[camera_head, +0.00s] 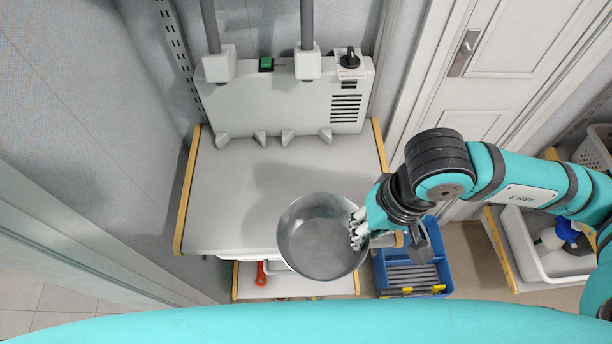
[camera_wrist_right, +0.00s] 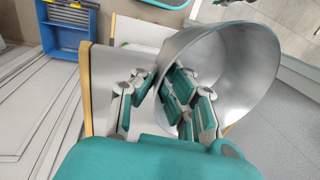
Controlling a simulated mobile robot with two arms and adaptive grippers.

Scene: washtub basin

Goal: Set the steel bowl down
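The steel bowl (camera_head: 318,245) is a round, open, empty metal bowl in the head view. It appears upright over the front edge of the grey shelf top (camera_head: 225,215); I cannot tell how high it is above it. My right gripper (camera_head: 358,228) is at the bowl's right rim, its fingers on both sides of the wall. In the right wrist view the bowl (camera_wrist_right: 245,70) is large, and the right gripper (camera_wrist_right: 160,98) is shut on its wall, with some fingers inside and others outside. My left gripper is not in view.
A grey box with a green switch (camera_head: 266,64) and black knob stands at the back of the shelf. A blue crate (camera_head: 440,262) is below right. A red-handled tool (camera_head: 261,274) lies on the lower shelf. The shelf top's left and middle are clear.

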